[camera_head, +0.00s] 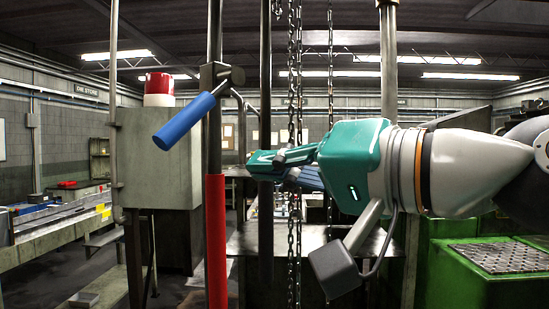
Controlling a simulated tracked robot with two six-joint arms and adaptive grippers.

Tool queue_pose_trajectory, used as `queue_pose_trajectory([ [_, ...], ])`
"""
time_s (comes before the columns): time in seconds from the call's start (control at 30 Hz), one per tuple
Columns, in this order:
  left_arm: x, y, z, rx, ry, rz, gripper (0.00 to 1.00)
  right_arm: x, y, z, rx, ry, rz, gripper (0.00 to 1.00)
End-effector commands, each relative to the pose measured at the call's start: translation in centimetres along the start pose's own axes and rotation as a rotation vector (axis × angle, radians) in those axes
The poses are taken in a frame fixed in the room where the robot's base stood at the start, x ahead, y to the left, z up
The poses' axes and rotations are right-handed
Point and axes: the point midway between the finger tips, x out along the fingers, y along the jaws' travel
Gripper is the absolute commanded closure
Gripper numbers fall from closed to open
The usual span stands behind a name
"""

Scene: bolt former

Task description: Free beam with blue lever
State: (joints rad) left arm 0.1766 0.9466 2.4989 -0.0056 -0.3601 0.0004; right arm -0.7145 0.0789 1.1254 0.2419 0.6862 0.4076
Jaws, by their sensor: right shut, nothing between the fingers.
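The blue lever (185,121) is a thick blue cylinder left of centre. It slants down and left from a dark bracket (214,76) on an upright metal post. My right gripper (264,160), teal and grey, comes in from the right and points left. Its fingers are shut and empty. In the picture its tips lie to the right of the post and lower than the lever, apart from it. I cannot single out the beam with certainty. My left gripper is not in view.
Chains (296,60) hang close by the right gripper's fingers. A red sleeve (216,240) covers the post's lower part. A grey cabinet (160,165) with a red beacon (159,84) stands behind the lever. A green machine (460,272) with a grating is at lower right.

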Motion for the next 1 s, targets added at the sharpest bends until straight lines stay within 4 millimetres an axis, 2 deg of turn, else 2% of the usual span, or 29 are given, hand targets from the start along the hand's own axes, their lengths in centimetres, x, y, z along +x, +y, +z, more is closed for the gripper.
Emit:
queue_pose_trajectory([
  [0.1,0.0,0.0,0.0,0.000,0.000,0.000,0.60,-1.2,-1.6,-0.3,0.000,0.004,-0.029,1.00],
  [0.37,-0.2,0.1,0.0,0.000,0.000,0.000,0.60,-0.8,-1.9,-0.4,0.000,0.004,-0.033,1.00],
  [0.57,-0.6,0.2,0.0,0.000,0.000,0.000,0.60,0.9,-1.9,-0.4,0.000,0.004,-0.032,1.00],
  [1.0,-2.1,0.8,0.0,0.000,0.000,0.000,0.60,6.2,-2.1,-0.5,0.000,0.004,-0.030,1.00],
])
